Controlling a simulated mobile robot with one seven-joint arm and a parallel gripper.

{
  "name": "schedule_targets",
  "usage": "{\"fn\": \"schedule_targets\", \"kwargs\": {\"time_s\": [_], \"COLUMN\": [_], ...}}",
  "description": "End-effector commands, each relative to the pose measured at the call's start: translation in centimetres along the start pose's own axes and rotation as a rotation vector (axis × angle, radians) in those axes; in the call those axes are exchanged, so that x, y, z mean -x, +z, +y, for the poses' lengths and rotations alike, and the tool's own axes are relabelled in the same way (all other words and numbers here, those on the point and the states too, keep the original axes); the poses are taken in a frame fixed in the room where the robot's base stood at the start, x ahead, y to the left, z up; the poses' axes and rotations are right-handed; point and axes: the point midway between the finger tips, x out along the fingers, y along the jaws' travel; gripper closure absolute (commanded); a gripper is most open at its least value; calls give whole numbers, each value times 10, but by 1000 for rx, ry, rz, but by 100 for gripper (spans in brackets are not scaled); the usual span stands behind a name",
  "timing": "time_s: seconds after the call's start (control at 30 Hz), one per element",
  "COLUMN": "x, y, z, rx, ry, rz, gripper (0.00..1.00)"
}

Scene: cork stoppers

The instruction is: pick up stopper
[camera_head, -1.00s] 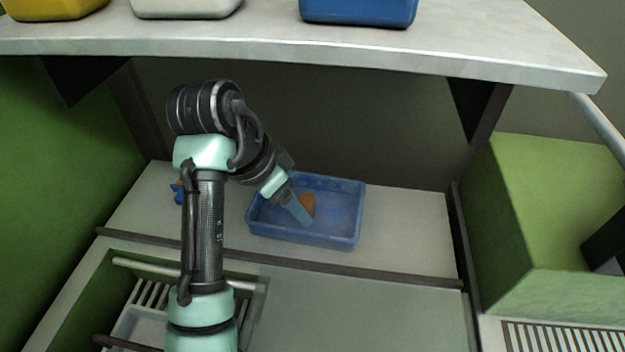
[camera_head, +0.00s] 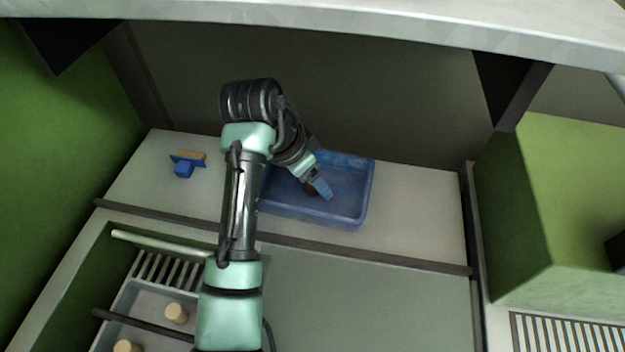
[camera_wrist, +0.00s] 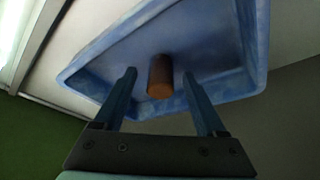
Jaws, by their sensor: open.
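A brown cork stopper (camera_wrist: 160,76) stands in the blue tray in the wrist view, between my gripper's two blue fingers and apart from both. In the head view the stopper (camera_head: 311,188) is a small dark brown patch, mostly hidden behind my gripper. My gripper (camera_head: 326,191) is open and reaches into the blue tray (camera_head: 366,195). In the wrist view my gripper (camera_wrist: 163,84) has its fingers spread on either side of the stopper. I cannot tell how far below the fingertips the stopper is.
A blue object with a tan part (camera_head: 186,163) lies on the shelf at the left. Two pale stoppers (camera_head: 176,313) (camera_head: 127,346) are in a grey bin in the open drawer at lower left. A green block (camera_head: 560,220) stands at the right. The shelf right of the tray is clear.

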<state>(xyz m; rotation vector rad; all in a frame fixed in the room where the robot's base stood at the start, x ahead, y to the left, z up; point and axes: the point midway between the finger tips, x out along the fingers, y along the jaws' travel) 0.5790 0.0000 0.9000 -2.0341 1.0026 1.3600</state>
Motion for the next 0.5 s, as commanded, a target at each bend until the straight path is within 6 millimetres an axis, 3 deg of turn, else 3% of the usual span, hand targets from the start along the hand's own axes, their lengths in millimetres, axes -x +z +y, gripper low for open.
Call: {"fn": "schedule_targets", "kwargs": {"time_s": [0.13, 0.5], "x": [0, 1], "y": [0, 0], "z": [0, 0], "rx": [-1, -1], "ry": [0, 0], "rz": [0, 0], "gripper": [29, 95]}}
